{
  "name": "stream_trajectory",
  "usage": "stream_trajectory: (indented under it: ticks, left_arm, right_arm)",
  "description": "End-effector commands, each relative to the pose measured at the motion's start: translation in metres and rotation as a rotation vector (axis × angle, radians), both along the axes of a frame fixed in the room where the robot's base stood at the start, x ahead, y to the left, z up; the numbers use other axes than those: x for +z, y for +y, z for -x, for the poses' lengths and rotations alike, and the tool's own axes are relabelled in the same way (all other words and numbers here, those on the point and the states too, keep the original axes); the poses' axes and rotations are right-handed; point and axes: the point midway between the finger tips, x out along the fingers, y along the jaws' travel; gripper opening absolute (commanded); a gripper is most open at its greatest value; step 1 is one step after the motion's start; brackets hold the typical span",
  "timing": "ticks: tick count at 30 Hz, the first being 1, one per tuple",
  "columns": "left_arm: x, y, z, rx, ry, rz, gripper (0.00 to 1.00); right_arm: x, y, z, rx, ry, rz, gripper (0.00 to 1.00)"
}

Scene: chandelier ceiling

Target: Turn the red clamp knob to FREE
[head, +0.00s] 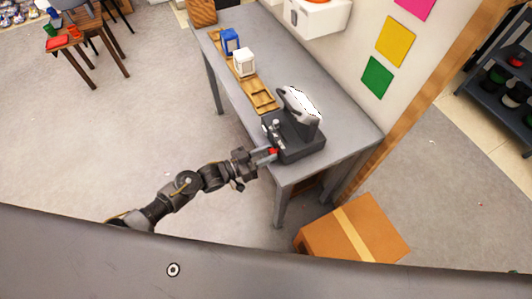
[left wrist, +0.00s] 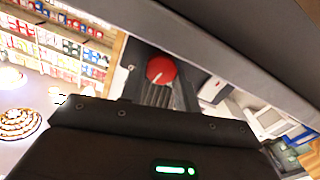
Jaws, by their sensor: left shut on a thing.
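The red clamp knob (head: 273,151) is on the near left side of a dark grey machine (head: 300,146) at the front end of the grey table. My left gripper (head: 268,155) reaches in from the left and is shut on the knob. In the left wrist view the knob (left wrist: 160,70) is a round red disc with a white pointer line, seen at the far end of the dark fingers (left wrist: 163,92). The pointer slants in that picture. I cannot read any FREE label. My right gripper is not in view.
A wooden tray (head: 262,99) lies farther back on the grey table (head: 345,125), with a blue container (head: 230,41) and a white one (head: 244,62). A cardboard box (head: 352,232) stands on the floor by the table's near end.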

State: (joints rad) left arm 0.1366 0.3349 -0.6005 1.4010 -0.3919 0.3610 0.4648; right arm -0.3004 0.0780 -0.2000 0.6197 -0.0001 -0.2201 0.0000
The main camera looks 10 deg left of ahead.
Motion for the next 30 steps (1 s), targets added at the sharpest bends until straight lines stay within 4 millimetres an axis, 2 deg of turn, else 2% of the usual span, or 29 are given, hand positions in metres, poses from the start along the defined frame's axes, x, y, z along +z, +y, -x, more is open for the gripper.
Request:
stream_trajectory:
  ticks: [15, 30]
  left_arm:
    - [-0.0003, 0.0014, -0.0018, 0.001, 0.261, 0.174, 0.09]
    - [-0.0013, 0.0017, -0.0020, 0.001, 0.309, 0.206, 0.09]
  right_arm:
    - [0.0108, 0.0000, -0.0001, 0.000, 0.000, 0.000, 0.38]
    - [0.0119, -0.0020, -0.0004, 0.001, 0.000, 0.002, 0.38]
